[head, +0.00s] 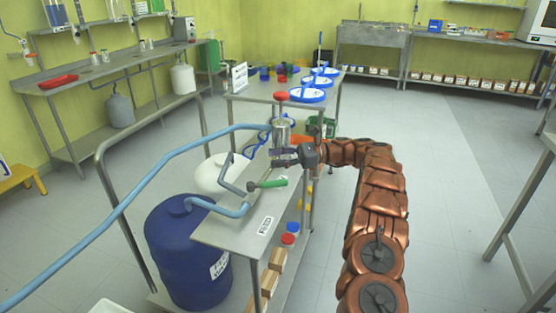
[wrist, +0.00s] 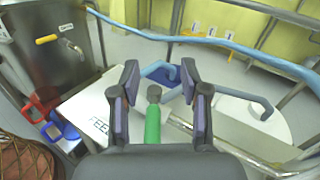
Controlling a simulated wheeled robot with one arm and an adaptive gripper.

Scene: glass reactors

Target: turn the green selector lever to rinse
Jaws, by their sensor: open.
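The green selector lever (head: 272,183) is on the steel bench beside grey-blue pipework in the head view. In the wrist view the green lever (wrist: 153,124) lies between my open fingers, its grey knob (wrist: 154,94) pointing away from me. My gripper (head: 284,158) is just behind and above the lever in the head view; in the wrist view the gripper (wrist: 160,84) has its two fingers spread on either side of the lever, with no clear contact. A FEED label (wrist: 98,126) is left of the lever. I cannot make out a rinse label.
A blue hose (head: 130,185) runs to the bench, and a blue drum (head: 180,245) stands below it at left. A yellow lever (wrist: 46,39) and red handle (wrist: 40,103) are at left in the wrist view.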

